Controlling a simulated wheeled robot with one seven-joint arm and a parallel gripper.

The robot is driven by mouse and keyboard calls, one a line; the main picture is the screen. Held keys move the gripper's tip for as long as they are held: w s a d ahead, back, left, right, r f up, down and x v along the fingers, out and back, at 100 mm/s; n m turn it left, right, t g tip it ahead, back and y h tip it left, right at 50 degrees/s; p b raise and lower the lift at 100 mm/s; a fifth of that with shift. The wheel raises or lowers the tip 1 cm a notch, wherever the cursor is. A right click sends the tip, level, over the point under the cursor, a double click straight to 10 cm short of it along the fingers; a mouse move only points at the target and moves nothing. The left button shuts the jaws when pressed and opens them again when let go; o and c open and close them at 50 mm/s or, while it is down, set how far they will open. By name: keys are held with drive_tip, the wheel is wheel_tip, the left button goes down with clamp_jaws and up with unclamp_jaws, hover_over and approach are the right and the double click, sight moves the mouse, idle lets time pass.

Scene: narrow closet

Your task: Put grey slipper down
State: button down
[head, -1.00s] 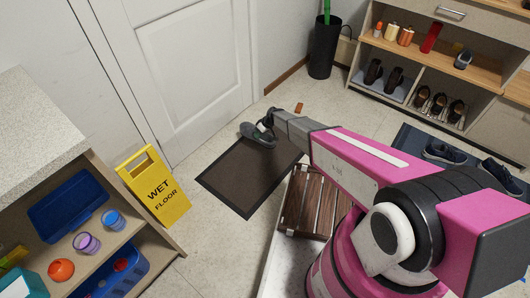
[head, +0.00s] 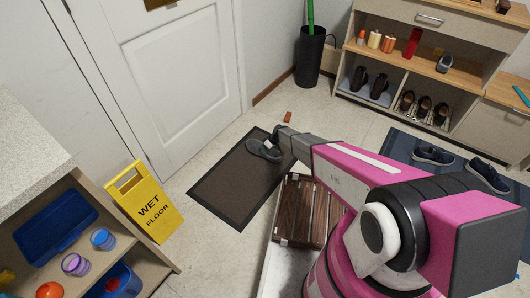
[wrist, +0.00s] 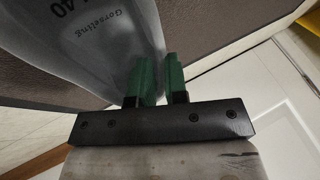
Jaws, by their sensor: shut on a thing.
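The grey slipper (head: 264,148) is at the end of my arm, over the far right part of the dark doormat in the head view. My gripper (head: 281,135) is shut on the slipper's edge. In the wrist view the slipper (wrist: 85,40) fills the upper left, its insole with printed lettering facing the camera. The green fingers (wrist: 156,75) of my gripper pinch its rim. I cannot tell whether the slipper touches the mat.
The doormat (head: 225,192) lies before a white door. A yellow wet floor sign (head: 146,203) stands at left. A wooden slatted rack (head: 298,215) is beside my arm. A shoe shelf (head: 455,75) and a blue mat with dark shoes (head: 432,156) are at right.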

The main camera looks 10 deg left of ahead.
drive_tip(key=shift+f, duration=0.4)
drive_tip(key=shift+f, duration=0.15)
drive_tip(key=c, duration=1.1)
unclamp_jaws()
drive_tip(key=shift+c, duration=0.2)
drive_tip(key=v, duration=1.2)
drive_tip(key=s+d+r+m+h, duration=0.1)
drive_tip(key=s+d+r+m, duration=0.15)
drive_tip(key=d+r, duration=0.4)
drive_tip(key=s+d+r+m+t+h, duration=0.1)
drive_tip(key=s+d+r, duration=0.3)
drive_tip(key=d+r, duration=0.3)
drive_tip(key=s+d+r+m+h, duration=0.1)
drive_tip(key=s+d+r+m, duration=0.1)
drive_tip(key=s+d+r, duration=0.45)
drive_tip(key=s+d+r+m+h, duration=0.1)
drive_tip(key=s+d+r+m, duration=0.3)
drive_tip(key=s+d+r, duration=0.2)
drive_tip(key=s+d+r+m+t+h, duration=0.1)
drive_tip(key=s+d+r+m+h, duration=0.1)
drive_tip(key=s+d+r, duration=0.5)
drive_tip(key=d+r+m, duration=0.1)
drive_tip(key=d+r, duration=0.2)
drive_tip(key=r, duration=0.3)
drive_tip(key=shift+s+r+m, duration=0.2)
drive_tip(key=shift+r+m, duration=0.05)
drive_tip(key=shift+m, duration=0.1)
